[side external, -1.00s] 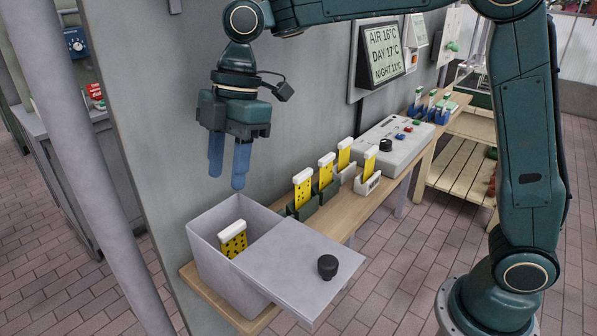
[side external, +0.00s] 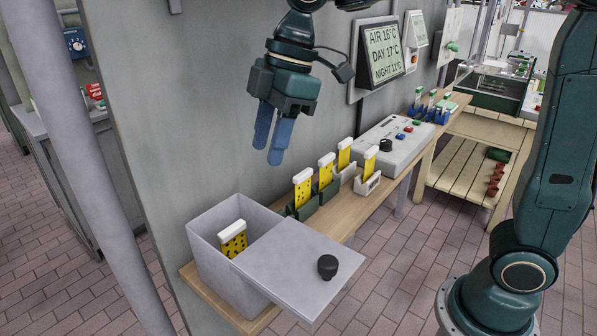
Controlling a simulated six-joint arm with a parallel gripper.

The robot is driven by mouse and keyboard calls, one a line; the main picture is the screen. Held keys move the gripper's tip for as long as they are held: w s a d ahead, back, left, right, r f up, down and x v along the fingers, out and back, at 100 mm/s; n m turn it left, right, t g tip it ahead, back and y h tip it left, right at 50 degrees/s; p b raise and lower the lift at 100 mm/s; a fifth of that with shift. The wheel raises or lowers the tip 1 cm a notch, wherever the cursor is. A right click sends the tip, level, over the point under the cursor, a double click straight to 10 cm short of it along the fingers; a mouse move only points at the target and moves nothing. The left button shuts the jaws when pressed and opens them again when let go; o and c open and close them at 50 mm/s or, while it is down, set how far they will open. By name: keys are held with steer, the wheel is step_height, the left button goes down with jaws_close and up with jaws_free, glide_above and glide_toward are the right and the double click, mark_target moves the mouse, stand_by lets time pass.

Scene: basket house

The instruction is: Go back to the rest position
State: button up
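My gripper (side external: 270,138) hangs in the air in front of the grey wall, above and behind the open box. Its two blue fingers point down with a narrow gap between them. Nothing shows between the fingers, and they touch nothing. The upper part of my arm runs out of the top of the picture.
A grey box (side external: 207,262) holds a yellow card (side external: 232,240); its lid (side external: 300,262) with a black knob lies across its right side. Several yellow cards stand in holders on the wooden shelf (side external: 345,228). A control panel (side external: 394,146) and wall display (side external: 380,52) are farther right.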

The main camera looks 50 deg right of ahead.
steer(key=s+d+f+m+t+h, duration=0.1)
steer(key=s+d+f+m+t, duration=0.1)
steer(key=s+d+m, duration=0.5)
steer(key=s+d+f+m+t+h, duration=0.2)
steer(key=s+d+m, duration=0.4)
steer(key=s, duration=0.5)
steer(key=shift+d+f+m, duration=0.4)
steer(key=shift+d+f, duration=0.05)
steer(key=shift+d, duration=0.35)
